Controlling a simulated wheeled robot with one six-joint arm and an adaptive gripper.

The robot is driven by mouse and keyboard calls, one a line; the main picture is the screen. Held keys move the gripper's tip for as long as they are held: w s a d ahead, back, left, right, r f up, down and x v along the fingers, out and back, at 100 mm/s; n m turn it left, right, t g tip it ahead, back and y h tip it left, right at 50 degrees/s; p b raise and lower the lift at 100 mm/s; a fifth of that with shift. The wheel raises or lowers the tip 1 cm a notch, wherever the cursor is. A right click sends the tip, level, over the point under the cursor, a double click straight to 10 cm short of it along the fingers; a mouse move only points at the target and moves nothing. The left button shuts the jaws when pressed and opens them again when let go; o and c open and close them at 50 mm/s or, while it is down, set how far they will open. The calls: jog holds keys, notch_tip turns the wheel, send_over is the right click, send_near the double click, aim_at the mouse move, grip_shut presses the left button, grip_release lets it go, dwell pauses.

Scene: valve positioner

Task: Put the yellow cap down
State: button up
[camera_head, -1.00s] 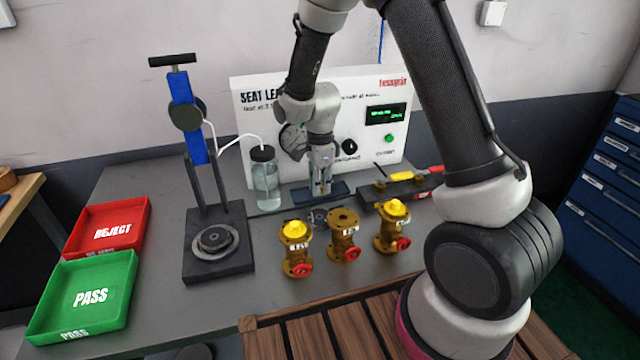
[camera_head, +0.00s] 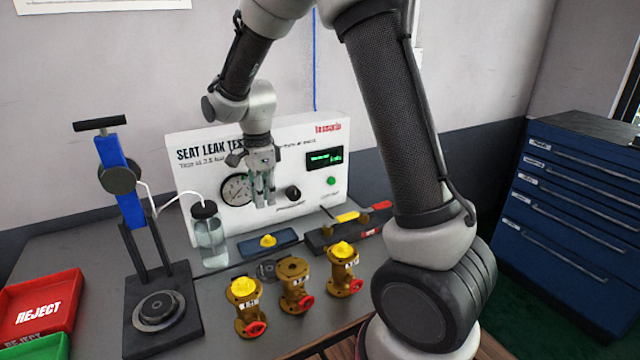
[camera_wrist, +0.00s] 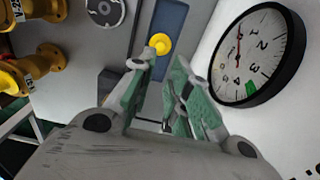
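A yellow cap (camera_head: 267,241) rests on the dark blue tray (camera_head: 251,248) in front of the test panel. In the wrist view the same cap (camera_wrist: 160,43) lies on the blue tray (camera_wrist: 170,20), beyond my fingertips. My gripper (camera_head: 265,203) is raised above the tray, in front of the panel, and clear of the cap. Its two green-padded fingers (camera_wrist: 158,75) are apart with nothing between them. Two of the brass valves carry yellow caps: the left valve (camera_head: 249,318) and the right valve (camera_head: 343,276). The middle valve (camera_head: 295,291) has a bare top flange.
The seat leak test panel (camera_head: 210,160) stands close behind my gripper. A water bottle (camera_head: 210,238) and the clamp stand (camera_head: 160,313) are to the left. A rack with a yellow-handled tool (camera_head: 346,217) is to the right. Red (camera_head: 38,308) and green trays sit far left.

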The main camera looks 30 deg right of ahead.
jog(key=s+d+r+n+t, duration=0.2)
jog(key=s+d+r+n, duration=0.75)
jog(key=s+r, duration=0.3)
jog(key=s+d+r+n+t, duration=0.1)
jog(key=s+d+n, duration=0.1)
jog(key=s+n, duration=0.2)
jog(key=s+d+r+n+t, duration=0.1)
jog(key=s+d+r+n, duration=0.1)
jog(key=s, duration=0.8)
jog(key=shift+d+r+n, duration=0.25)
jog(key=shift+d+n, duration=0.45)
jog(key=shift+n, duration=0.55)
